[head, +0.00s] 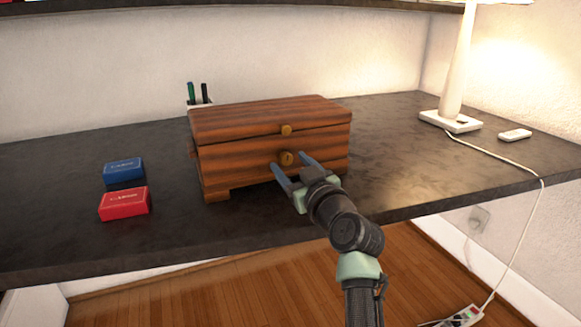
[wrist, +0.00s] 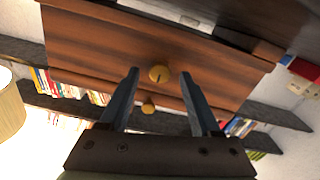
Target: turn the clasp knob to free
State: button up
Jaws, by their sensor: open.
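A striped brown wooden box (head: 235,165) with a closed lid stands on a dark desk. On its front is a round brass clasp knob (head: 287,158), with a smaller brass knob (head: 286,129) above it at the lid. In the wrist view the box appears upside down; the clasp knob (wrist: 159,73) shows a dark mark on its face, and the smaller knob (wrist: 148,106) is below it. My gripper (head: 288,161) is open in front of the box. In the wrist view its fingers (wrist: 160,75) appear on either side of the clasp knob, with gaps; contact is not visible.
A blue box (head: 123,170) and a red box (head: 124,204) lie left on the desk (head: 60,225). A pen cup (head: 199,104) stands behind the wooden box. A lit lamp (head: 452,118) and a small white object (head: 514,135) are at the right. The desk's front edge is below my gripper.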

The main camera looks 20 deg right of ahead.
jog(key=shift+w, duration=0.5)
grip_shut()
